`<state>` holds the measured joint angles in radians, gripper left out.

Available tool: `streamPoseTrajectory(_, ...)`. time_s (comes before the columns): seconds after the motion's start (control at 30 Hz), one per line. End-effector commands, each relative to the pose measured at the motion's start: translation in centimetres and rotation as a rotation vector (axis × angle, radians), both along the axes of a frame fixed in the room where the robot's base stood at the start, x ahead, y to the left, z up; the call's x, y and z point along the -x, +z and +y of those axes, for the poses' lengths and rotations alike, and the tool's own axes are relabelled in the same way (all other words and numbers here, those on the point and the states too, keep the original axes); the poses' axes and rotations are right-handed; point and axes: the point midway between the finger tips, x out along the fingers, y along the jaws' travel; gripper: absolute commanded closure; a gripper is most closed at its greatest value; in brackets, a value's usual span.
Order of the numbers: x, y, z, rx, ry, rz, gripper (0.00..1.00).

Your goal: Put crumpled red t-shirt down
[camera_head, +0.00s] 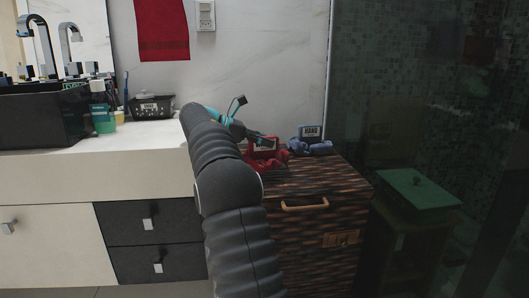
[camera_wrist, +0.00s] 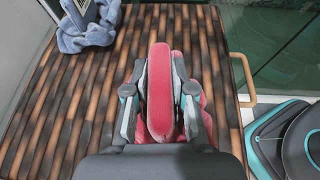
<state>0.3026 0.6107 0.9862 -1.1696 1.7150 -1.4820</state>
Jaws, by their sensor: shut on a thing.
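The crumpled red t-shirt (camera_head: 268,158) is at the back left of the brown striped hamper top (camera_head: 318,176), low over it or touching it; I cannot tell which. My gripper (camera_head: 264,143) reaches it from the left, past the counter. In the wrist view the red t-shirt (camera_wrist: 160,100) is pinched between the two fingers of my gripper (camera_wrist: 160,72), with folds showing beyond the right finger. The striped hamper top (camera_wrist: 75,110) lies below it. The shirt's underside is hidden.
A crumpled blue cloth (camera_head: 318,149) with a label-like card lies to the right on the hamper top; it also shows in the wrist view (camera_wrist: 88,35). The hamper's front right top is bare. A counter (camera_head: 120,142) with a black basket (camera_head: 152,106) is left. Dark glass stands right.

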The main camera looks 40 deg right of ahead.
Motion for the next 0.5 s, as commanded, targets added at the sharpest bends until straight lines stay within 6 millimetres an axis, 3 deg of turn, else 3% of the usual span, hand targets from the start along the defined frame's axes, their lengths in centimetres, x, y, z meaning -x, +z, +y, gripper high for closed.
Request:
streamPoseTrajectory(0.2, 0.0, -1.8, 0.0, 0.001, 0.0, 0.0, 1.0)
streamPoseTrajectory(0.5, 0.0, -2.0, 0.0, 0.0, 0.0, -0.001, 1.0)
